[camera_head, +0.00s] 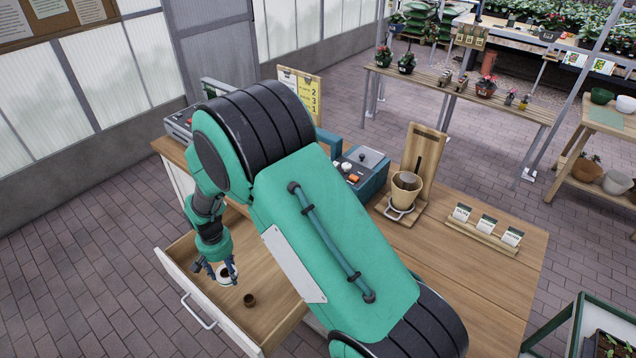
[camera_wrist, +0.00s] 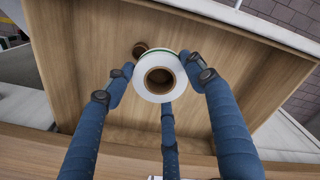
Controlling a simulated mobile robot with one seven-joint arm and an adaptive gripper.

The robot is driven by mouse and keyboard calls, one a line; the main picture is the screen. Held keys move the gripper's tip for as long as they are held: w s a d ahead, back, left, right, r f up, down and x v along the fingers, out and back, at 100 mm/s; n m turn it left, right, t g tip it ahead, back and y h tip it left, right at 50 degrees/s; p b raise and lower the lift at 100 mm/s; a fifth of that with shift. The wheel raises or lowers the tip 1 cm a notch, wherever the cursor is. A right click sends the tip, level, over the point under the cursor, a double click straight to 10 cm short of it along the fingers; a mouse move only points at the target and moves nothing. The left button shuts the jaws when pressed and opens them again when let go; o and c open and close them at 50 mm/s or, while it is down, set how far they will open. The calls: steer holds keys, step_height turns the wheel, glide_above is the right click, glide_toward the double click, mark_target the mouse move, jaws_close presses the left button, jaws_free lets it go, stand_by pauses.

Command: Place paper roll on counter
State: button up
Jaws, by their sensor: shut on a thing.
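The paper roll is a white ring with a brown core, seen end-on between my blue fingers in the wrist view (camera_wrist: 140,86). It also shows in the head view (camera_head: 226,281), low over the open drawer (camera_head: 268,318). My gripper (camera_head: 222,271) points down there, shut on the roll, with its fingers around the roll's side. Whether the roll touches the drawer floor is hard to tell. The wooden counter (camera_head: 475,278) stands to the right, above the drawer, partly hidden by my arm.
A small brown cup-like thing (camera_head: 249,300) lies in the drawer near the roll. On the counter are a wooden stand with a pot (camera_head: 405,187), a card holder (camera_head: 484,232) and a teal device (camera_head: 362,168). The counter's front right is clear.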

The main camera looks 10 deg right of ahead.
mark_target(226, 272)
step_height(226, 272, up, 12)
steer(key=shift+r, duration=0.1)
steer(key=d+p, duration=0.3)
steer(key=d, duration=2.5)
steer(key=s+d+p, duration=0.1)
steer(key=s+d, duration=0.4)
steer(key=d, duration=0.6)
steer(key=s+d+p, duration=0.1)
steer(key=s+d, duration=0.5)
steer(key=d, duration=0.4)
steer(key=shift+m, duration=0.3)
steer(key=shift+d+f, duration=0.15)
steer(key=shift+f, duration=2.55)
